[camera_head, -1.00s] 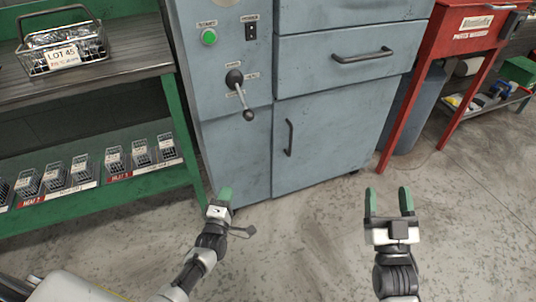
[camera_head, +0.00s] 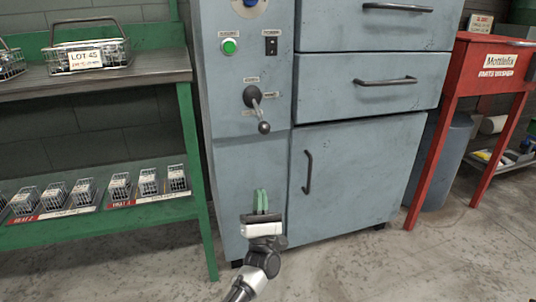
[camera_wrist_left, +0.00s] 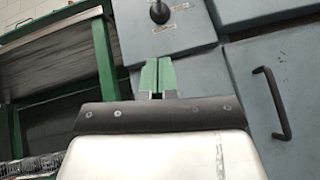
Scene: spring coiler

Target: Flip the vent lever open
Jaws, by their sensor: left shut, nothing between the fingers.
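The vent lever (camera_head: 258,109) is a dark knob with a metal handle ending in a dark ball, on the front of the grey-blue cabinet (camera_head: 245,165). The handle points down and slightly right. In the left wrist view the lever's knob (camera_wrist_left: 159,11) shows at the top edge, partly cut off. My left gripper (camera_head: 261,202) is below the lever, apart from it, in front of the lower panel. Its green fingers (camera_wrist_left: 158,77) are shut and empty, pointing up toward the lever. My right gripper is out of view.
A green button (camera_head: 229,46) and a black switch (camera_head: 271,46) sit above the lever. A cabinet door handle (camera_head: 308,172) stands out to the right. A green shelf (camera_head: 203,190) with wire baskets is at left, a red parts washer table (camera_head: 484,68) at right.

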